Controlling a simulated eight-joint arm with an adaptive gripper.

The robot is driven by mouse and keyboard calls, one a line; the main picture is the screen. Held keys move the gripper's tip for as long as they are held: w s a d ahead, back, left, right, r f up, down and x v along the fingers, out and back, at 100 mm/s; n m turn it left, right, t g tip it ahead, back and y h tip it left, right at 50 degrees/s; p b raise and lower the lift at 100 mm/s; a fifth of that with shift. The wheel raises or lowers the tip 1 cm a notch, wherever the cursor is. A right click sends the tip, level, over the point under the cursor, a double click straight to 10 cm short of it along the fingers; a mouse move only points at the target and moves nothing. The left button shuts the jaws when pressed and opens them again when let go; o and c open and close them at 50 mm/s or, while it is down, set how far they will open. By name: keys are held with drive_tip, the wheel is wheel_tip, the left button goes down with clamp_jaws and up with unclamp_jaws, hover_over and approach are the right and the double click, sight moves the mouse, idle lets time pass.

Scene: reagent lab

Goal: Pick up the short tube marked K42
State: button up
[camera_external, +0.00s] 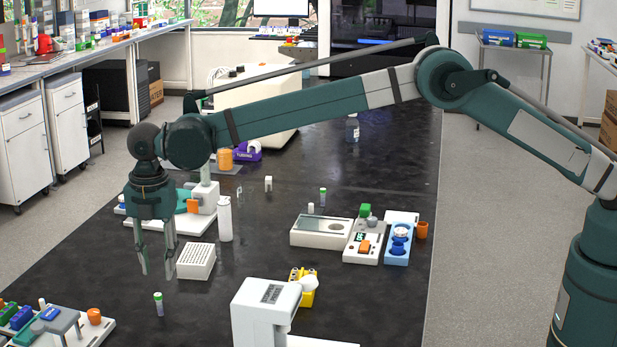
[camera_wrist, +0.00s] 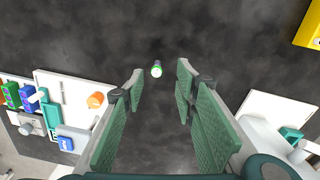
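A short tube with a green cap (camera_external: 158,304) stands upright on the black bench at the lower left of the external view. It also shows in the wrist view (camera_wrist: 156,69), between and beyond the fingertips. A second green-capped tube (camera_external: 322,196) stands farther back, near the middle of the bench. Any marking on either tube is too small to read, so I cannot tell which is K42. My gripper (camera_external: 157,272) is open and empty, pointing down above the bench near the nearer tube. It also shows in the wrist view (camera_wrist: 160,72), with its fingers apart.
A white perforated block (camera_external: 196,262) and a white bottle (camera_external: 225,220) stand right of my gripper. A white device (camera_external: 262,312) and yellow rack (camera_external: 303,288) are at the front. A white board with an orange knob (camera_wrist: 95,100) lies left. The bench around the nearer tube is clear.

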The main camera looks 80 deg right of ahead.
sight(158, 294)
drive_tip(key=shift+w+a+f+n, duration=0.15)
drive_tip(key=shift+a+f, duration=0.15)
drive_tip(key=shift+f, duration=0.35)
drive_tip(key=shift+w+a+f+n, duration=0.15)
drive_tip(key=shift+a+f, duration=0.15)
drive_tip(key=shift+f, duration=0.35)
drive_tip(key=shift+f, duration=1.3)
drive_tip(key=shift+f+b, duration=0.3)
drive_tip(key=shift+f, duration=2.3)
drive_tip(key=c, duration=0.8)
